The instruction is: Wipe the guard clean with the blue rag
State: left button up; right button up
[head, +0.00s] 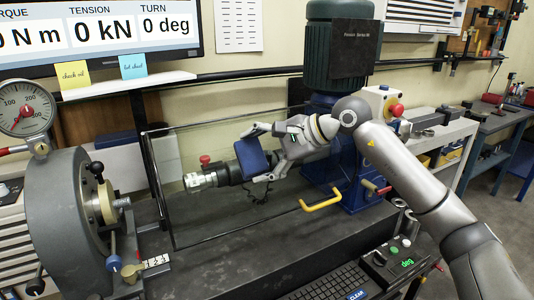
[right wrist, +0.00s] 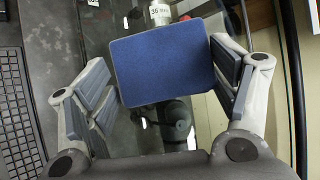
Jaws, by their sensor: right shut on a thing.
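The guard is a clear panel with a thin dark frame (head: 157,190) and a yellow handle (head: 321,200), standing upright over the bench bed. My right gripper (head: 262,153) is in front of the panel and shut on the blue rag (head: 252,158), a flat, squarish blue pad. In the right wrist view the rag (right wrist: 165,62) sits between the two fingers and hides part of what is behind it. A dark squiggly smudge (head: 260,195) shows just below the gripper, seemingly on the panel. Whether the rag touches the panel I cannot tell. My left gripper is not in view.
Behind the panel is a dark tool shaft with a silver socket (head: 200,180). A grey round machine head with a gauge (head: 24,108) stands at the left. A keyboard (head: 335,284) and a control box (head: 396,255) lie in front.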

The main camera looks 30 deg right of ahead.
aim_at(217, 168)
jog(key=shift+s+a, duration=0.1)
jog(key=shift+a, duration=3.6)
jog(key=shift+s+d+r+p, duration=0.1)
jog(key=shift+s+r+p, duration=0.05)
jog(key=shift+s+r, duration=0.9)
jog(key=shift+s+d+r+p, duration=0.1)
jog(key=shift+s+r+p, duration=0.05)
jog(key=shift+s+r, duration=0.9)
jog(key=shift+s+f, duration=0.15)
jog(key=shift+s, duration=0.05)
jog(key=shift+s+r, duration=0.9)
jog(key=shift+s, duration=0.2)
jog(key=shift+w+f, duration=0.1)
jog(key=shift+w, duration=0.05)
